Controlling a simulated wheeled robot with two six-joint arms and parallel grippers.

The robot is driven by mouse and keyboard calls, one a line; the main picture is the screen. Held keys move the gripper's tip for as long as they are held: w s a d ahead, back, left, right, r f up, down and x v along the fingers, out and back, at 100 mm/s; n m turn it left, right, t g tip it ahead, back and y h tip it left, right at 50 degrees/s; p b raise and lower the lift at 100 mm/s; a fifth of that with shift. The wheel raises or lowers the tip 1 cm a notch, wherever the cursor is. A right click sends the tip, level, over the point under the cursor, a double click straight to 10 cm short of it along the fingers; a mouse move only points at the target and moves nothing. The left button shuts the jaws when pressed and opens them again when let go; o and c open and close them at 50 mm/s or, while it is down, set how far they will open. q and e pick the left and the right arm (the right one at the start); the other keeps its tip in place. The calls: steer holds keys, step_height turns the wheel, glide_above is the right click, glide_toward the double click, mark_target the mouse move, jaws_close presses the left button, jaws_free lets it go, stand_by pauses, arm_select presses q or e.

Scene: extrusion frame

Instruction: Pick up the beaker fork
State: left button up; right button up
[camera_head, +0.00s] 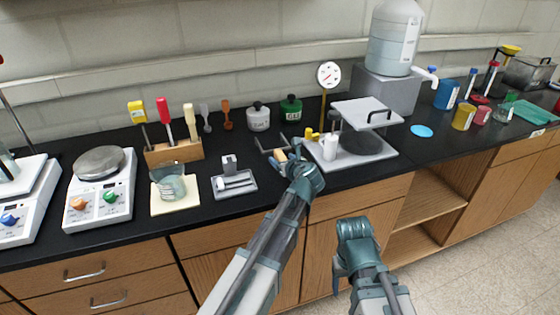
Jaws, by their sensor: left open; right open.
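What looks like the beaker fork (264,149) is a small dark pronged tool with a tan handle (281,156). It lies on the black bench left of the grey apparatus tray. My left gripper (287,160) reaches over the bench front with its fingertips at the tan handle. Its jaws are open, and it partly covers the handle end. I cannot tell whether the fingers touch the handle. My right gripper (345,262) is open and empty, low in front of the wooden cabinets, away from the fork.
The grey apparatus tray (375,155) stands close right of my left gripper. A small tray (233,184), a glass beaker (170,186) and a wooden tool rack (174,151) lie left. White (258,117) and green (291,106) jars stand behind the fork.

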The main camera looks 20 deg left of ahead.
arm_select(q)
steer(key=shift+x, duration=1)
jaws_close()
steer(key=shift+r, duration=0.15)
step_height(320, 180, up, 10)
steer(key=p, duration=1)
steer(key=shift+s+d+f, duration=0.1)
steer(key=shift+s+f, duration=0.1)
steer(key=shift+s, duration=0.05)
steer(key=s+d, duration=0.1)
steer(key=s+d+f+b, duration=0.1)
steer(key=s, duration=0.1)
steer(key=s+d+b, duration=0.1)
steer(key=shift+s+f, duration=0.3)
steer(key=shift+f, duration=0.1)
step_height(320, 180, down, 7)
steer(key=b, duration=0.7)
steer(key=shift+w+r, duration=0.1)
